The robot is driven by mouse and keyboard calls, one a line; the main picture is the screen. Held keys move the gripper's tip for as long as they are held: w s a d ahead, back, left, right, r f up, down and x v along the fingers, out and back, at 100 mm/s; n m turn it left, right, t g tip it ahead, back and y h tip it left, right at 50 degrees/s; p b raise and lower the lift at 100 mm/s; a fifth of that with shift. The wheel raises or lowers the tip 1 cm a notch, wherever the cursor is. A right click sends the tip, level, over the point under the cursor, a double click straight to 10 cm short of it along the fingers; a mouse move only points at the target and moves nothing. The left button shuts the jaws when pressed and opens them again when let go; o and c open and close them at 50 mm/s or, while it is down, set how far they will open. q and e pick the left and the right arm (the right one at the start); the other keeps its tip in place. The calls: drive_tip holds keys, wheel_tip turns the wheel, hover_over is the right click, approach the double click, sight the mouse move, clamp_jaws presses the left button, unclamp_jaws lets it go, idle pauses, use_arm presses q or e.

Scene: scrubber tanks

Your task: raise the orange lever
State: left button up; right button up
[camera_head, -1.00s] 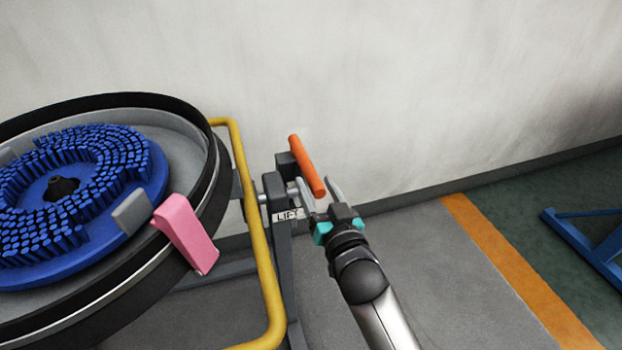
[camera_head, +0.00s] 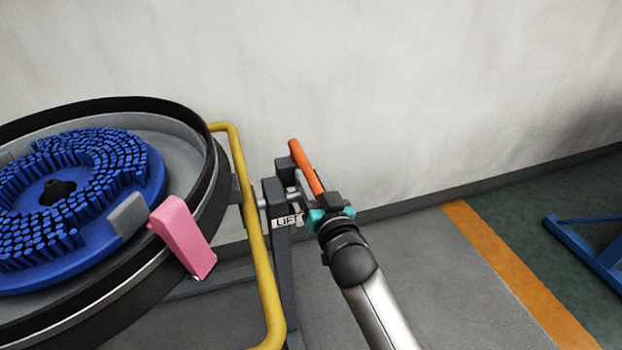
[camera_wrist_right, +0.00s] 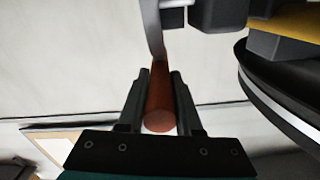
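The orange lever (camera_head: 306,166) is a round bar on a grey bracket, tilted with its free end down to the right in the head view. My right gripper (camera_head: 322,194) is at this free end. In the right wrist view the lever (camera_wrist_right: 160,100) lies between the two dark fingers of the gripper (camera_wrist_right: 160,88). They sit close against both its sides, with its round end face toward the camera. The fingers look shut on it; the head view hides them behind the gripper body. My left gripper is not in view.
A yellow rail (camera_head: 256,220) and a round black-rimmed tank (camera_head: 205,165) with a blue brush and pink clip (camera_head: 183,236) are left.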

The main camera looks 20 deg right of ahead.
clamp_jaws()
idle(0.9)
